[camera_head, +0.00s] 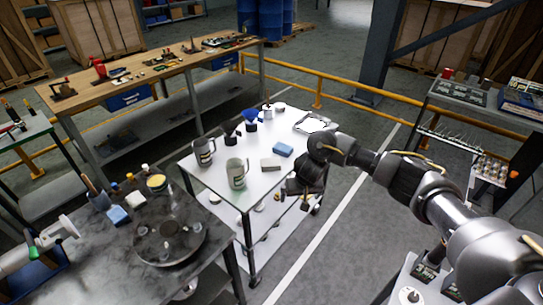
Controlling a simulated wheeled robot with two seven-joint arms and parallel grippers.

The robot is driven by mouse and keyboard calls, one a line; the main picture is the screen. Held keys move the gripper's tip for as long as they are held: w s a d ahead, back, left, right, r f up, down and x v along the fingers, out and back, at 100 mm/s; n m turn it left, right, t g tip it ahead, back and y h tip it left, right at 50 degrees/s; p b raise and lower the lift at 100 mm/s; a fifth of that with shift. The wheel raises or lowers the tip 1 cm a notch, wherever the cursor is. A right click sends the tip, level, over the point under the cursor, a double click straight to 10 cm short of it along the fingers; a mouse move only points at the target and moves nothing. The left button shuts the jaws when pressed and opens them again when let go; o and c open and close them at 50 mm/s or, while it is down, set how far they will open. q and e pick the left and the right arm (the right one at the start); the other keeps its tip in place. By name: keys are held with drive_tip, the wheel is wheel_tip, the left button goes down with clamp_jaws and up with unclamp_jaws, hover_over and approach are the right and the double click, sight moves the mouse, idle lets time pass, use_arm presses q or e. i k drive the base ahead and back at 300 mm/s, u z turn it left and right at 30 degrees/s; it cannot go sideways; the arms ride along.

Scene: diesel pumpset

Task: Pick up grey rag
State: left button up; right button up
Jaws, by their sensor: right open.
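My right gripper (305,195) hangs from the dark wrist at the right edge of the white cart (222,187). It points down, with its jaws open, and I see nothing between them. A small grey-beige folded piece (270,165), which may be the grey rag, lies flat on the cart top, left of the gripper and apart from it. A blue block (283,149) lies just behind it. Another pale grey piece (135,200) lies on the dark table at the left, so I cannot tell for certain which is the rag.
Two grey mugs (237,173) (203,152) stand on the cart's left part. Dark funnels or cups stand behind, and a pale tray (315,123) lies at the far corner. The dark table (100,262) carries a round metal part (170,240). Floor right of the cart is clear.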

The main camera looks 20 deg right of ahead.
sight(270, 164)
drive_tip(key=i, duration=0.95)
drive_tip(key=u, duration=0.1)
